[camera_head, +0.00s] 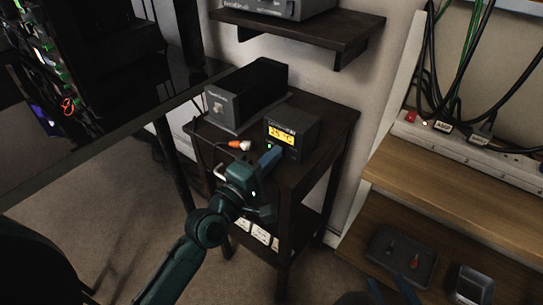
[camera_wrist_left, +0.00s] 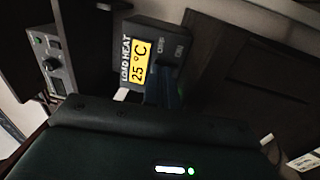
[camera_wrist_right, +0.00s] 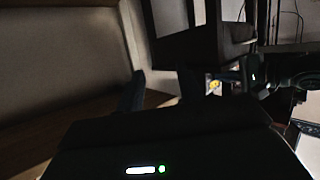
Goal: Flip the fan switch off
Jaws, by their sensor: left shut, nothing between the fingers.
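A small black box with a lit yellow display (camera_head: 282,133) reading 25 °C stands on the dark side table. In the left wrist view, the same box (camera_wrist_left: 152,38) shows the words LOAD HEAT and small labelled controls beside the display. The fan switch cannot be clearly made out; my fingers cover part of the panel. My left gripper (camera_head: 271,157) is shut and empty, its tips right at the front of this box; contact cannot be told. It also shows in the left wrist view (camera_wrist_left: 163,86). My right gripper (camera_wrist_right: 160,90) is open and empty, far from the box.
A larger black box (camera_head: 262,85) with a grey front stands behind-left on the table (camera_head: 315,165). An orange-tipped connector (camera_head: 238,144) lies near my left gripper. A dark shelf (camera_head: 310,33) hangs above. A wooden shelf unit (camera_head: 450,185) with power strips stands at right.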

